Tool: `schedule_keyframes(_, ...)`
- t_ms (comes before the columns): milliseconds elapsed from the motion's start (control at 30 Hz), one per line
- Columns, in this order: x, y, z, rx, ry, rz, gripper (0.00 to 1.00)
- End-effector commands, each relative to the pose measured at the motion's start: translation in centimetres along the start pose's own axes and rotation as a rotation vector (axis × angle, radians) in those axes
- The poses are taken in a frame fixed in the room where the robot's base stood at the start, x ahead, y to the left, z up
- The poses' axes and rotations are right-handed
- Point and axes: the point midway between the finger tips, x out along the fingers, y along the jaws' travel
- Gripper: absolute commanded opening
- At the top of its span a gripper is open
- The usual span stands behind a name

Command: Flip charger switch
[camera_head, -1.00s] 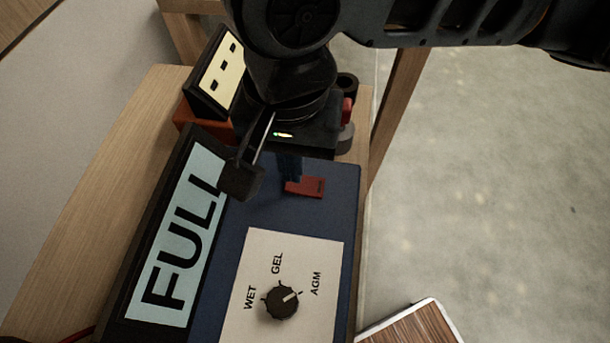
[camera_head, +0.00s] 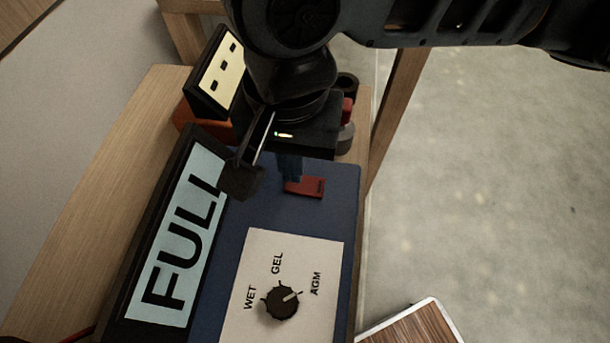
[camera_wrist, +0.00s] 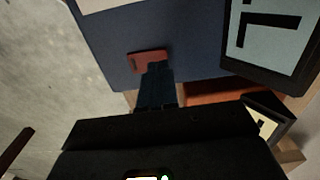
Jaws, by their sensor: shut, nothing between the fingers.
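The blue charger (camera_head: 346,215) lies on a wooden surface with its face up. A red switch (camera_head: 308,188) sits on its upper part, and it also shows in the wrist view (camera_wrist: 149,59). A dark knob (camera_head: 281,301) on a white panel is set among WET, GEL and AGM, its mark toward AGM. A pale display (camera_head: 180,240) reads FULL. My gripper (camera_head: 291,178) is shut and empty, pointing down, its blue-grey fingertips (camera_wrist: 155,68) at the switch's edge. I cannot tell whether they touch it. The fingers hide part of the switch.
A black box with a cream face (camera_head: 219,72) stands on an orange-red base (camera_head: 188,116) behind the charger. Dark and red round parts (camera_head: 347,110) sit behind my gripper. The wooden top (camera_head: 85,215) is bare at left. Open floor (camera_head: 490,170) lies at right.

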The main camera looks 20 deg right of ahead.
Motion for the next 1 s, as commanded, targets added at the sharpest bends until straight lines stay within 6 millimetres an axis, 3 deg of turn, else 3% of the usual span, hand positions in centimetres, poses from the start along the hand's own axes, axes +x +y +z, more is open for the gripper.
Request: schedule_keyframes(1000, 1.2, 0.0, 0.0, 0.000, 0.000, 0.000, 0.00)
